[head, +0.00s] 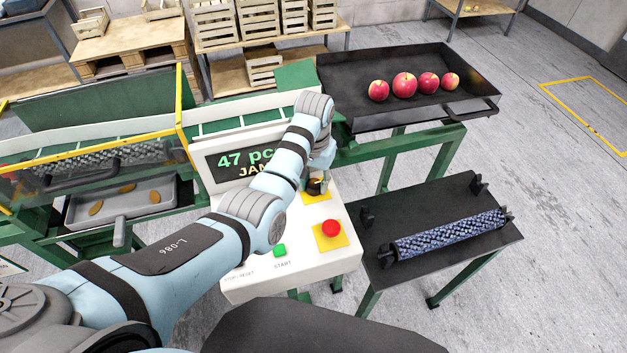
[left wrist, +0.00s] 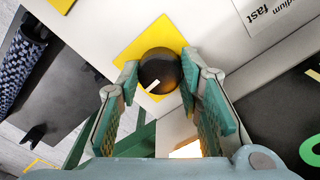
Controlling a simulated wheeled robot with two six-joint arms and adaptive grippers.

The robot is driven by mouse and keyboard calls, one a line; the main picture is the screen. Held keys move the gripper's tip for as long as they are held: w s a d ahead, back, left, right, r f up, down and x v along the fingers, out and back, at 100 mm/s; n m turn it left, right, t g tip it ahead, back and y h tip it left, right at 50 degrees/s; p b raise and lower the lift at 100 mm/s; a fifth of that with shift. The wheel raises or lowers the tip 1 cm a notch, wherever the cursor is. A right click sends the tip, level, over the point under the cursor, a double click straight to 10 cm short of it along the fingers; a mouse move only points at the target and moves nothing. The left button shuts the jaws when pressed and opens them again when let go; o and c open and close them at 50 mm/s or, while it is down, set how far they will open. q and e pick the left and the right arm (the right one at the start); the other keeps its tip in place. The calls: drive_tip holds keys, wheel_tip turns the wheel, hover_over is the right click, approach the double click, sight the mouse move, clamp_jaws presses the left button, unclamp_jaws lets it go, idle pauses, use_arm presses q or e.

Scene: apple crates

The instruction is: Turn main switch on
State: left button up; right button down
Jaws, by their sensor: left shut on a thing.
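The main switch is a dark round knob (left wrist: 155,62) with a white mark on a yellow plate (left wrist: 128,52) in the left wrist view. My left gripper (left wrist: 160,75) has its two green-padded fingers on either side of the knob, shut on it. In the head view my left arm reaches across the white control panel (head: 345,255), and the gripper (head: 317,185) points down at the yellow switch plate (head: 315,199). The arm partly hides the knob there. My right gripper is not in view.
A red emergency button (head: 331,228) and a green start button (head: 279,250) are on the panel. Right stand a black tray (head: 410,95) of apples and a table (head: 390,215) with a brush roller (head: 450,235).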

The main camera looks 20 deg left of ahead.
sight(313, 183)
use_arm(q)
drive_tip(key=shift+s+f+m, duration=0.15)
drive_tip(key=shift+f+m, duration=0.05)
drive_tip(key=shift+m, duration=0.4)
drive_tip(key=o, duration=1.1)
drive_tip(key=shift+c, duration=0.2)
drive_tip(key=shift+o, duration=0.6)
drive_tip(key=shift+w, duration=0.2)
drive_tip(key=shift+r, duration=0.15)
wheel_tip(313, 183, up, 7)
drive_tip(key=shift+r, duration=0.15)
drive_tip(key=shift+a, duration=0.1)
